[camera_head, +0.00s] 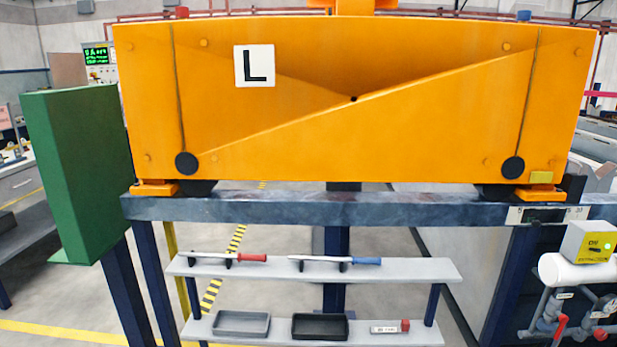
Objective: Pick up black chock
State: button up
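Two dark wedge-like pieces, which look like black chocks, sit under the bottom edge of the large orange rack box (300,60). The left black chock (198,188) is just right of the left orange foot (154,188). The right black chock (497,191) is just left of the right orange foot (540,193). Both rest on the grey beam (340,209), and the box hides their upper parts. A black disc (186,163) hangs on a cord at the box's left, and another black disc (513,167) hangs at its right. My gripper is not in view.
Below the beam, an upper shelf (400,271) holds a red-handled tool (250,258) and a blue-handled tool (366,261). The lower shelf holds a grey tray (241,323) and a black tray (320,326). A green panel (80,170) stands left; valves and pipes (580,300) are right.

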aim_at(573, 184)
jog(key=z, duration=1.3)
